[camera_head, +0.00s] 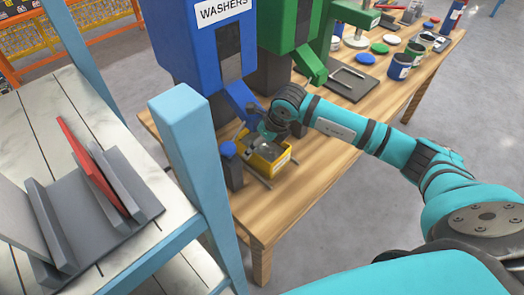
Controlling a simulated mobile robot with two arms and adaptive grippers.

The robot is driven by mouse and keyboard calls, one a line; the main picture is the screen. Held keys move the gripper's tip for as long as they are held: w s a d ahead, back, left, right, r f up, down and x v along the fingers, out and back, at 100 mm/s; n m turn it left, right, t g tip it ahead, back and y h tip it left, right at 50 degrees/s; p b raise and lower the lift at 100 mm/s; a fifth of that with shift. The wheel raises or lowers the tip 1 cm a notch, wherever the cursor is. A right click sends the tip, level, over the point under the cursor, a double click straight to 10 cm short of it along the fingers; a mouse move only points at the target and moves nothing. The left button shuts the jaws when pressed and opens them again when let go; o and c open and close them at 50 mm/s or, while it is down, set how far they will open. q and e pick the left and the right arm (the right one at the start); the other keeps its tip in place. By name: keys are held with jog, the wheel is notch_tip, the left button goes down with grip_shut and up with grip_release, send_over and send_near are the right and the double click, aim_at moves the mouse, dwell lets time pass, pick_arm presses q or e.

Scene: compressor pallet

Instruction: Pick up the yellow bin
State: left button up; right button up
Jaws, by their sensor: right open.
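The yellow bin (264,164) sits on the wooden table at the foot of the blue washers dispenser, below its spout. A pale label shows on its side, and some grey contents show inside. My right gripper (264,137) is over the back part of the bin, pointing down, with its jaws open. The gripper hides part of the bin's rim, and I cannot tell whether the fingers touch it. My left gripper is not in view.
The blue dispenser (205,45) labelled WASHERS and a green dispenser (284,30) stand behind the bin. A light-blue shelf post (190,160) rises at left, beside a rack with a red plate (88,165). Cans and lids stand at the table's far right. The table's front (300,195) is clear.

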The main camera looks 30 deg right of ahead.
jog(key=shift+f+b, duration=0.25)
jog(key=shift+b, duration=0.15)
dwell(0.5)
jog(key=c, duration=1.3)
jog(key=shift+r, duration=0.1)
jog(key=shift+c, duration=0.8)
